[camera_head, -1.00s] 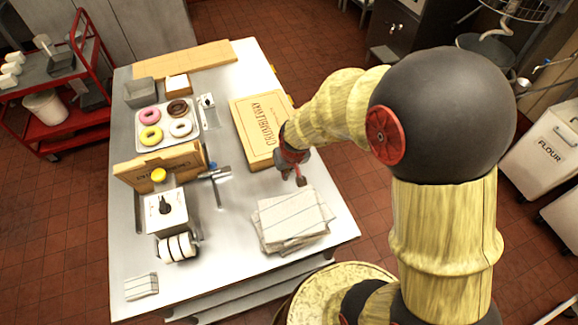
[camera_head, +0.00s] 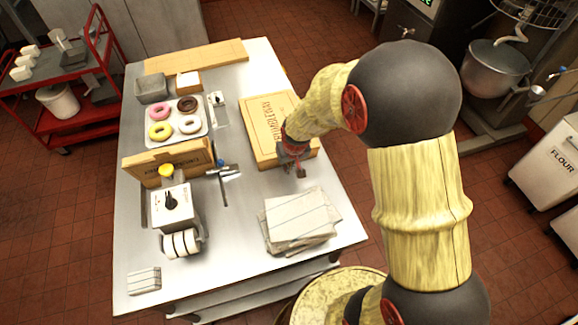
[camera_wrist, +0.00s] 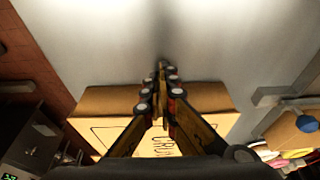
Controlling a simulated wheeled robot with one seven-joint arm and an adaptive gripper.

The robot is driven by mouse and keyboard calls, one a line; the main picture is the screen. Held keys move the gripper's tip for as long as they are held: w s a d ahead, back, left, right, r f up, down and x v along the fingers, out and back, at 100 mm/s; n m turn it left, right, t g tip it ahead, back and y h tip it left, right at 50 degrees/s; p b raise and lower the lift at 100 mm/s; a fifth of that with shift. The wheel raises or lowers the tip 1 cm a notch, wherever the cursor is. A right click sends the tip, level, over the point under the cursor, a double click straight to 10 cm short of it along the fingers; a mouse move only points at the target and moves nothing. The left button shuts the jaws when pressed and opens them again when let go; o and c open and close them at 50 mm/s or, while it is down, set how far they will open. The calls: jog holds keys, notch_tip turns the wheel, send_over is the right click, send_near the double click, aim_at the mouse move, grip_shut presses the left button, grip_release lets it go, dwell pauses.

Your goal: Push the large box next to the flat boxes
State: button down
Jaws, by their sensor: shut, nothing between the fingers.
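The large box (camera_head: 262,124) is a brown cardboard box with dark lettering, lying on the right half of the steel table. The flat boxes (camera_head: 300,222) are a loose pale stack near the table's front right corner, with bare table between them and the large box. My gripper (camera_head: 299,173) is shut and empty, at the large box's near edge and on the side facing the stack. In the wrist view, my gripper (camera_wrist: 162,66) shows its tips past the edge of the large box (camera_wrist: 100,101), over bare table. I cannot tell whether it touches the box.
On the left half of the table (camera_head: 235,250) stand an open cardboard box (camera_head: 140,172), a label dispenser (camera_head: 172,207) and a tray of donuts (camera_head: 155,140). A small tool (camera_head: 223,175) lies mid-table. My arm covers part of the large box's right side.

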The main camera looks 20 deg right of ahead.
aim_at(266, 104)
jog(key=w, duration=2.9)
jog(key=shift+w, duration=0.35)
jog(key=shift+s, duration=0.1)
